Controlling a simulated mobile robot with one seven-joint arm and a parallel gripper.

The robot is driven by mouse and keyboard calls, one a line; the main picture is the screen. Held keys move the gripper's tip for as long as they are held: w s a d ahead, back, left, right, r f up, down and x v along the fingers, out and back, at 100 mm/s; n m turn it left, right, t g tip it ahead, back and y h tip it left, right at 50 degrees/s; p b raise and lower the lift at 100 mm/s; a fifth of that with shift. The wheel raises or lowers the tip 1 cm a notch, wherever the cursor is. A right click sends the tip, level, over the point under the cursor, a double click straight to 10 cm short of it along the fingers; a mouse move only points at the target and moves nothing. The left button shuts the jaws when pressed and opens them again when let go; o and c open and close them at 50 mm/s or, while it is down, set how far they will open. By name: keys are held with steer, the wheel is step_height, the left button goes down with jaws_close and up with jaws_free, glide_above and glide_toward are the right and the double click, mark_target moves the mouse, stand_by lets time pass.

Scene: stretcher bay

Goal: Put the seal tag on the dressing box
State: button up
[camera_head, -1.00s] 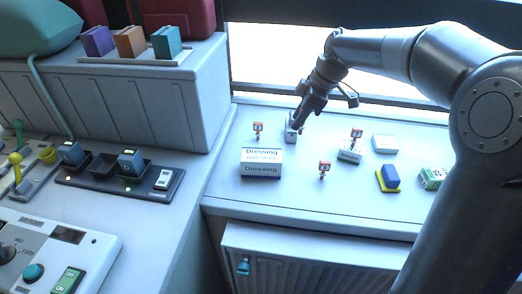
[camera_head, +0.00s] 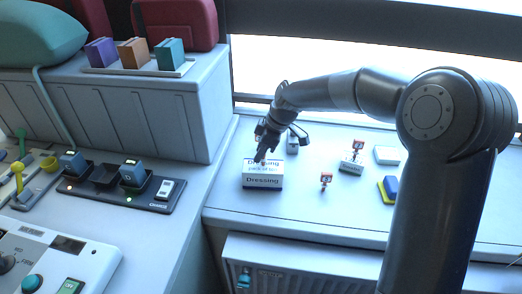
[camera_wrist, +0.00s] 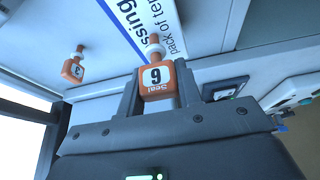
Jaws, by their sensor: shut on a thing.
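The dressing box (camera_head: 262,181) is white with a blue band and stands near the left end of the white counter. Its printed face (camera_wrist: 180,12) fills the upper middle of the wrist view. My gripper (camera_head: 262,158) is just above the box. In the wrist view my gripper (camera_wrist: 158,85) is shut on an orange seal tag (camera_wrist: 157,79) with a white label and a number that looks like 6 or 9. The tag's narrow end points at the box; I cannot tell whether they touch. Another orange tag (camera_wrist: 74,68), marked 3, stands apart on the counter.
Two more red-orange tags show in the head view, one (camera_head: 326,180) right of the box and one (camera_head: 357,147) by a small labelled block (camera_head: 350,167). A grey block (camera_head: 292,144) stands behind the box. A blue-and-yellow item (camera_head: 389,189) is partly behind my arm.

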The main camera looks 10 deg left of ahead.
steer(key=shift+f, duration=0.15)
steer(key=o, duration=0.9)
steer(key=shift+o, duration=0.2)
steer(key=v, duration=1.2)
steer(key=s+d+m+t+h, duration=0.2)
steer(key=s+d+m, duration=0.7)
steer(key=s, duration=0.5)
steer(key=s+d+r+m+t+h, duration=0.1)
steer(key=s+d+m+t+h, duration=0.1)
steer(key=s+d+m, duration=0.7)
steer(key=s+d+t, duration=0.1)
steer(key=s+d, duration=0.3)
steer(key=s, duration=0.2)
steer(key=shift+t+h, duration=0.3)
steer(key=shift+r, duration=0.1)
